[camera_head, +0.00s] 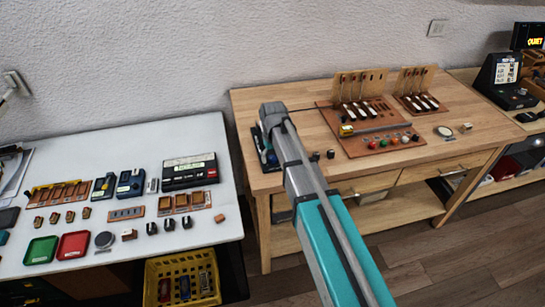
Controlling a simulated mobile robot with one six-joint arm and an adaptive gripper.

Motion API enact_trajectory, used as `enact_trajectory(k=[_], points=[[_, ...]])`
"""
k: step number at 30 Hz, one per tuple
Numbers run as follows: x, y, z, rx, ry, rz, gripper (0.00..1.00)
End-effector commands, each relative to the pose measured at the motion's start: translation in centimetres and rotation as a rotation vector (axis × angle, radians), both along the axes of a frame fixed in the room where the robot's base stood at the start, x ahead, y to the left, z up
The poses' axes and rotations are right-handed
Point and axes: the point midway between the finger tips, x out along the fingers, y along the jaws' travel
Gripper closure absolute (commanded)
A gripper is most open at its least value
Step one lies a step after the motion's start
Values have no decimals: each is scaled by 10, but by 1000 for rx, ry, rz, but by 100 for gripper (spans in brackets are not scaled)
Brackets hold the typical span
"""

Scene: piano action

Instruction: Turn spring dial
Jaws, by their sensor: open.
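A brown board (352,148) lies on the wooden workbench, with upright wooden pieces and several black-and-white hammer-like parts at its back. Along its front is a row of small round coloured knobs (394,141), red, green and orange among them. A small yellow device (346,130) sits at the board's left, beside a long grey bar. I cannot tell which part is the spring dial. A round pale disc (444,131) lies right of the board. My grey and teal arm reaches up from the bottom to the bench's left end. My gripper cannot be made out.
A second, smaller brown board (432,111) stands at the bench's back right. The white table (150,255) at left holds trays, meters and small parts. A yellow crate (150,285) is below it. Bare wood (480,125) shows at the bench's right.

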Motion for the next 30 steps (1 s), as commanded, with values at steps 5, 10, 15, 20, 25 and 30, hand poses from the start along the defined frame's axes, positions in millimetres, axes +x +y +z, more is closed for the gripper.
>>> enact_trajectory(k=[5,10,15,20,25,30], points=[[0,0,0,0,0,3,23],[0,0,0,0,0,29,23],[0,0,0,0,0,92,23],[0,0,0,0,0,182,23],[0,0,14,0,0,230,23],[0,0,28,0,0,228,23]])
